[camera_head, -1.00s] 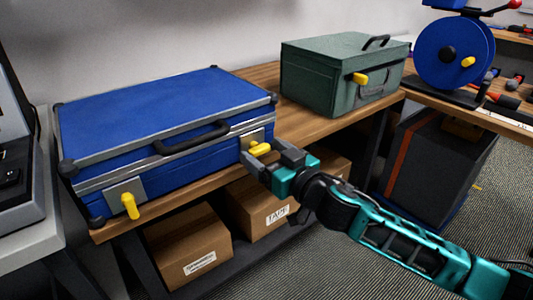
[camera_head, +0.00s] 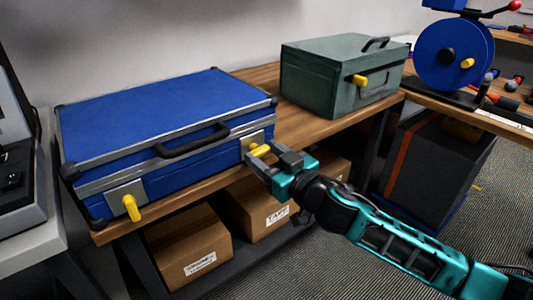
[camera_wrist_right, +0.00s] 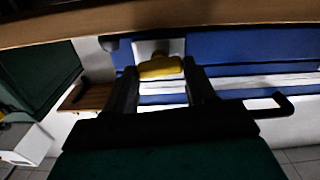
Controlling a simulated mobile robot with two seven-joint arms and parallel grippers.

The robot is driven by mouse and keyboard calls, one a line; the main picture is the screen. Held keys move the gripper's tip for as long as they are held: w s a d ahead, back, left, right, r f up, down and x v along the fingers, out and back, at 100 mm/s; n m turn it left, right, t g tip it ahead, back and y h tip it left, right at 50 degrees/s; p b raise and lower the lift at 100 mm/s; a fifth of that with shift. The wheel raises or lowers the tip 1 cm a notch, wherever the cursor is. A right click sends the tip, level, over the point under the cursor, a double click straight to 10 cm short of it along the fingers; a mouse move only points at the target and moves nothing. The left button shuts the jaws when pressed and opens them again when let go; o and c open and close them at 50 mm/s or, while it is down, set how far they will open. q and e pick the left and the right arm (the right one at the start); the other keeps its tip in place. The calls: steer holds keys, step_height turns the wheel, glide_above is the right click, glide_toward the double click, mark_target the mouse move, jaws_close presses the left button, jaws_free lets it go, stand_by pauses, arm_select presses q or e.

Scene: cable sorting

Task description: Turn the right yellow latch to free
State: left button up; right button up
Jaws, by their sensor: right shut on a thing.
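A blue case (camera_head: 165,110) with a black handle lies closed on the wooden bench. Its right yellow latch (camera_head: 260,149) sits on a silver plate at the front right and lies close to horizontal in the head view. Its left yellow latch (camera_head: 131,208) hangs down on its own plate. My right gripper (camera_head: 264,160) is at the right latch, shut on it. In the right wrist view the yellow latch (camera_wrist_right: 160,68) shows between the two dark fingers (camera_wrist_right: 160,85), in front of the blue case. My left gripper is not in view.
A green case (camera_head: 330,75) with a yellow latch stands to the right on the same wooden bench (camera_head: 300,122). Cardboard boxes (camera_head: 190,245) sit on the shelf below. A blue reel (camera_head: 452,50) stands on the bench at the far right.

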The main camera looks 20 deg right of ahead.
steer(key=n+p, duration=0.2)
steer(key=n, duration=0.2)
steer(key=shift+r, duration=0.1)
steer(key=n+p, duration=0.2)
steer(key=n, duration=0.2)
steer(key=shift+a+n, duration=0.15)
steer(key=shift+n, duration=0.25)
steer(key=n+p, duration=0.1)
steer(key=n, duration=0.3)
steer(key=shift+f+p, duration=0.2)
steer(key=shift+p, duration=0.15)
steer(key=shift+n+p, duration=0.3)
steer(key=shift+n, duration=1.6)
steer(key=shift+f, duration=0.1)
steer(key=o, duration=1)
steer(key=shift+o, duration=0.2)
steer(key=shift+s, duration=0.1)
